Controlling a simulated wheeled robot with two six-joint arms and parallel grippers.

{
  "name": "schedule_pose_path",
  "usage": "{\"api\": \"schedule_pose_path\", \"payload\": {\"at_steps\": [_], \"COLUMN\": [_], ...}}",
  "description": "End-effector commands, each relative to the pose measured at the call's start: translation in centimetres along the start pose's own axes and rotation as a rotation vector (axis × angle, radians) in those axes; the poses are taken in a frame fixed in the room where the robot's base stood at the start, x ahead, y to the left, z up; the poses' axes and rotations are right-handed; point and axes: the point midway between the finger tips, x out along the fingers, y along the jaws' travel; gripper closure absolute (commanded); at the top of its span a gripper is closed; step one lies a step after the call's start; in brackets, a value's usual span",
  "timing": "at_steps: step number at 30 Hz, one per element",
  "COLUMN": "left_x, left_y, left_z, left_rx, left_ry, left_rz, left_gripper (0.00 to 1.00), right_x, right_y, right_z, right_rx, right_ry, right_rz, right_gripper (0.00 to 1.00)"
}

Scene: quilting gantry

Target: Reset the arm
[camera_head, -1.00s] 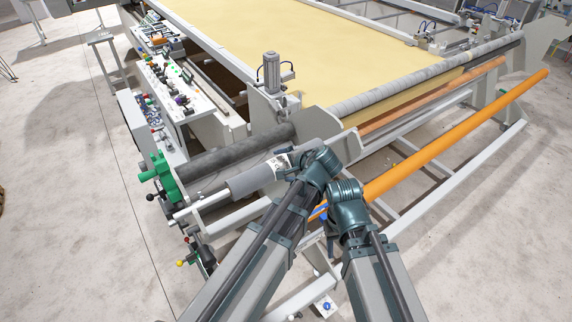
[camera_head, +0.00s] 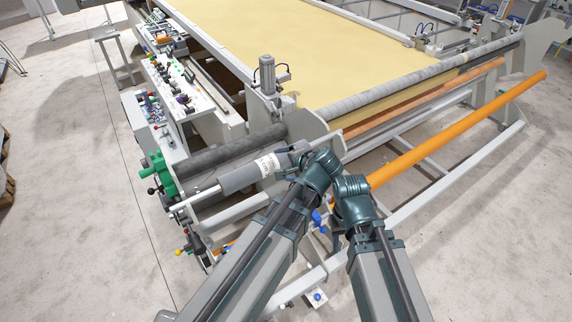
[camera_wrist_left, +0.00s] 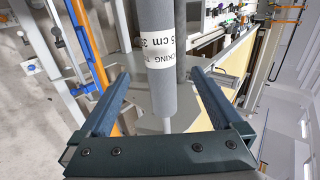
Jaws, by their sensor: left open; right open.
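My left gripper (camera_wrist_left: 158,76) is open in the left wrist view, one dark finger on each side of the picture. A grey tube (camera_wrist_left: 157,90) with a white label reading "35 cm" shows between the fingers. It does not look gripped. In the head view this tube (camera_head: 238,181) lies along the machine's near left end, just left of my left arm's front joint. My left gripper's jaws are not clear there. My right arm comes up beside the left one, and its jaws are hidden behind its front joint.
A quilting frame with yellow fabric (camera_head: 330,45) fills the back. A dark roller (camera_head: 235,148), a green hub (camera_head: 160,176) and a control panel (camera_head: 183,85) are on its left. An orange bar (camera_head: 450,130) runs to the right. The floor (camera_head: 70,200) at left is clear.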

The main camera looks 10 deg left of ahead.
Motion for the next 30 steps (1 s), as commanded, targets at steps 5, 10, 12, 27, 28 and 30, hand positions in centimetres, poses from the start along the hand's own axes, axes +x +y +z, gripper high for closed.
{"api": "schedule_pose_path", "payload": {"at_steps": [5,10,12,27,28,30], "left_x": [0.0,0.3,1.0,0.5,0.3,-0.3], "left_y": [0.0,0.4,1.3,9.4,9.6,10.2], "left_z": [0.0,0.8,2.3,10.6,10.8,11.2], "left_rx": [0.0,-0.032,-0.099,-0.683,-0.709,-0.767], "left_ry": [0.0,-0.012,-0.036,-0.24,-0.25,-0.269], "left_rz": [0.0,0.031,0.099,0.705,0.733,0.799], "left_gripper": [0.0,0.0,0.0,0.0,0.0,0.0], "right_x": [0.0,0.0,0.0,0.0,0.0,0.0], "right_y": [0.0,0.0,0.0,0.0,0.0,0.0], "right_z": [0.0,0.0,0.0,0.0,0.0,0.0], "right_rx": [0.0,0.0,0.0,0.0,0.0,0.0], "right_ry": [0.0,0.0,0.0,0.0,0.0,0.0], "right_rz": [0.0,0.0,0.0,0.0,0.0,0.0], "right_gripper": [0.5,0.5,0.5,0.5,0.5,0.5]}}
